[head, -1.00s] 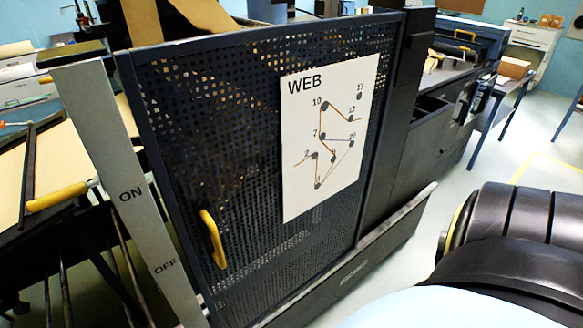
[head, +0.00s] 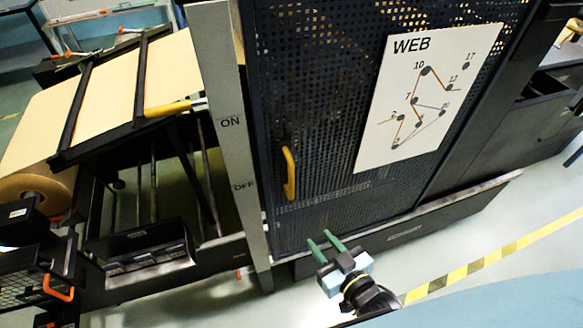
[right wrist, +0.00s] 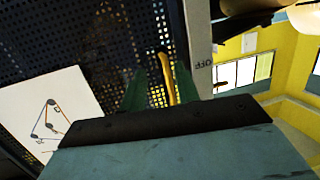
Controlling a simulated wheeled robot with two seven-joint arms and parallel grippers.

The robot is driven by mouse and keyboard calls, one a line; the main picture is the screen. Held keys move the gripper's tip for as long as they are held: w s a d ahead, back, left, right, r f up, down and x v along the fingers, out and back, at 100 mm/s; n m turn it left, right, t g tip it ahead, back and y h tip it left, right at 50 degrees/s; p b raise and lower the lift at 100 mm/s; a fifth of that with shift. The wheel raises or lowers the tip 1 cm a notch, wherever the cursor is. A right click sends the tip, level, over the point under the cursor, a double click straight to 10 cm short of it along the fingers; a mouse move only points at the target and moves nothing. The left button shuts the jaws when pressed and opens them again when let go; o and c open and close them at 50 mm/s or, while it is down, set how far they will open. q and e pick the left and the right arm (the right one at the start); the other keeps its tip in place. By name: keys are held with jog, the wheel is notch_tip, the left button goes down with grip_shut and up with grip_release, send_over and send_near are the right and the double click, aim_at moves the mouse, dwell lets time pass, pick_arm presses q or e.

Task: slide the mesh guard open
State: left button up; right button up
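The dark mesh guard (head: 340,110) stands upright, its left edge beside the grey ON/OFF post (head: 226,130). A yellow handle (head: 289,173) is on its lower left side. My right gripper (head: 320,238) is low in front of the guard, below and right of the handle in the head view. Its two green fingers are apart with nothing gripped. In the right wrist view the handle (right wrist: 167,80) shows between the open fingers, nearer the right one; whether it lies beyond the fingertips is hard to tell. My left gripper is not in view.
A white WEB diagram sheet (head: 428,100) is on the guard. A lower rail (head: 400,229) runs along under it. Left of the post are a yellow-handled lever (head: 168,108) and a kraft paper roll (head: 35,190). Clear floor with a striped tape line (head: 490,258) lies to the right.

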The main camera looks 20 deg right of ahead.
aim_at(293, 179)
notch_tip(293, 179, up, 10)
jog(key=w+f+t, duration=0.1)
jog(key=w+t, duration=0.1)
jog(key=x, duration=0.4)
jog(key=p+x, duration=0.1)
jog(key=x, duration=0.3)
jog(key=a+p+x, duration=0.1)
jog(key=x, duration=0.3)
jog(key=shift+r, duration=0.3)
jog(key=shift+d, duration=0.1)
grip_shut()
